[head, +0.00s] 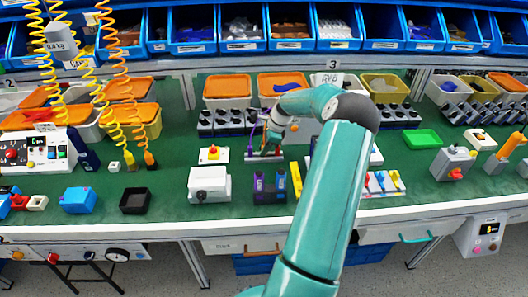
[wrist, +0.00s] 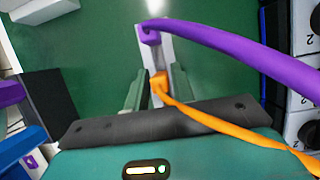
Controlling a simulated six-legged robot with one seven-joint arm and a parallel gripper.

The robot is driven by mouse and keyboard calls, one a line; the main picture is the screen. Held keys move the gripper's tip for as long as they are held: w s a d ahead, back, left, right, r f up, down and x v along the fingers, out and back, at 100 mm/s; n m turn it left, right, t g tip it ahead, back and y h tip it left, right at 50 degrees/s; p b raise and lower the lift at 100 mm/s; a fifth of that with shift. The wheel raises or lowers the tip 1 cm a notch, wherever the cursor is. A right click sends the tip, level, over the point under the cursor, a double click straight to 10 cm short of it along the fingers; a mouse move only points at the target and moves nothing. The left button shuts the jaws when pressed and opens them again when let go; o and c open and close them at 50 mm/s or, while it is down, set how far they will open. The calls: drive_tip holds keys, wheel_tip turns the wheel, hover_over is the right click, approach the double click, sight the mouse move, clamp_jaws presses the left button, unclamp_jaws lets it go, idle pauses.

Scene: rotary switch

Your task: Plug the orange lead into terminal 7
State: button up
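In the wrist view, the orange lead's plug (wrist: 158,81) sits between the two fingers of my gripper (wrist: 158,88), in line with a pale grey strip (wrist: 153,48). Its orange cable runs down and right across the front of my gripper. Only slim gaps show beside the plug, so I cannot tell whether the fingers touch it. In the head view, my gripper (head: 268,149) is low over the bench at the strip (head: 252,157), and my arm hides part of this area. I cannot pick out terminal 7 in either view.
A purple lead's plug (wrist: 151,35) stands at the strip's far end, its thick cable arching right. Numbered black-and-white modules (wrist: 305,125) line the right edge of the wrist view.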

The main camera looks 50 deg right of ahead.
clamp_jaws()
